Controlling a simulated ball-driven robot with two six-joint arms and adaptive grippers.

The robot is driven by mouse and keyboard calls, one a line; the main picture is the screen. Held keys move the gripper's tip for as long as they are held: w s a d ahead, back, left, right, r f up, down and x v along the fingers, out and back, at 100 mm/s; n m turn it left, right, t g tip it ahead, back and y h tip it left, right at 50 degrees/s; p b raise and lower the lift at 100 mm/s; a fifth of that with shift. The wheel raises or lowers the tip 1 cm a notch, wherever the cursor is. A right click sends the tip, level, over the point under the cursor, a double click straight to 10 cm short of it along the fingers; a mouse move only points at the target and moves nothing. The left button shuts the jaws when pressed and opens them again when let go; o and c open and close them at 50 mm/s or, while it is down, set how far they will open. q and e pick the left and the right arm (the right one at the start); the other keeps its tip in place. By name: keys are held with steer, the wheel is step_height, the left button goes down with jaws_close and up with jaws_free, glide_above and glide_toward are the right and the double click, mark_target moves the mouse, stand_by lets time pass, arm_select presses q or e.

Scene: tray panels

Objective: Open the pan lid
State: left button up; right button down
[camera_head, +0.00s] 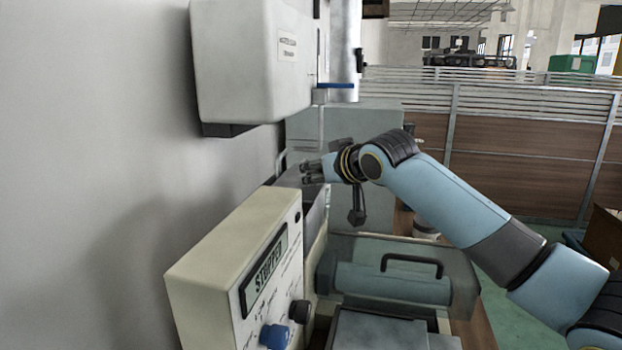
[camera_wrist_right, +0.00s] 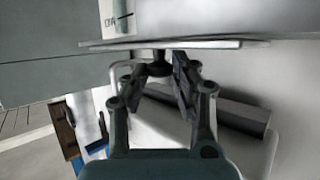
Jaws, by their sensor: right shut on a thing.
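My right gripper (camera_head: 308,172) reaches in from the right, behind the beige control box. In the right wrist view, its fingers (camera_wrist_right: 158,75) are closed around a small dark knob (camera_wrist_right: 158,66). The knob joins a thin, flat grey plate seen nearly edge-on, which looks like the pan lid (camera_wrist_right: 215,44). In the head view I cannot clearly tell the lid from the grey surfaces around the gripper, and I cannot tell whether it is raised. The pan's inside is hidden. My left gripper is not in view.
The beige control box (camera_head: 207,262) has a "STOPPED" display (camera_head: 265,270) and knobs. A clear cover with a black handle (camera_head: 411,262) lies in front of my right arm. A white housing (camera_head: 245,65) overhangs from the left. A grey panel (camera_head: 372,150) stands behind the gripper.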

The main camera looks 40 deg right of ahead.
steer(key=w+d, duration=0.3)
steer(key=shift+d, duration=0.3)
steer(key=c, duration=1.1)
jaws_free()
steer(key=shift+c, duration=0.2)
steer(key=v, duration=1.2)
steer(key=shift+a+f, duration=0.15)
